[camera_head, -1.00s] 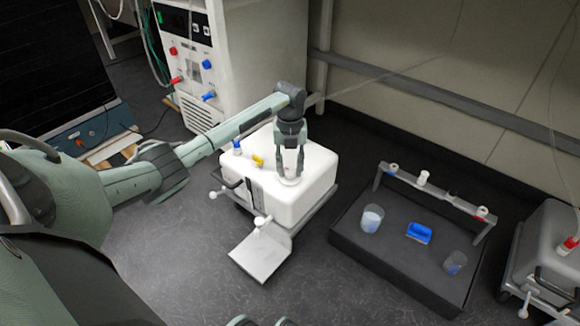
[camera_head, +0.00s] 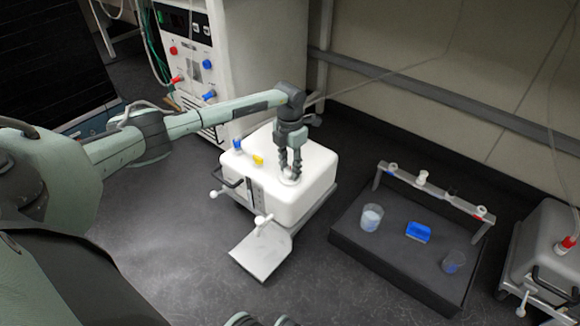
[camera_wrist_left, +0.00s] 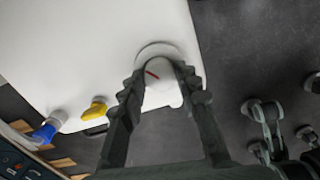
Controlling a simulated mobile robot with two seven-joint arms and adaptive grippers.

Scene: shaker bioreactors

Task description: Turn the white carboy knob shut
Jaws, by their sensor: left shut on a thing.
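The white carboy (camera_head: 288,197) stands on a wheeled base in the middle of the head view. My left gripper (camera_head: 290,176) points straight down over the right part of its top. In the left wrist view the white knob (camera_wrist_left: 160,88), with a short red mark, sits between the two fingers of the left gripper (camera_wrist_left: 163,84). The fingers are shut on the knob, one on each side. In the head view the fingers mostly hide the knob.
A yellow piece (camera_head: 258,160) and a blue connector (camera_head: 237,145) stick up from the carboy's left edge. A white tap (camera_head: 262,221) hangs over a grey plate (camera_head: 262,252) in front. A dark tray (camera_head: 400,262) with beakers stands right. A tall cabinet (camera_head: 255,60) is behind.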

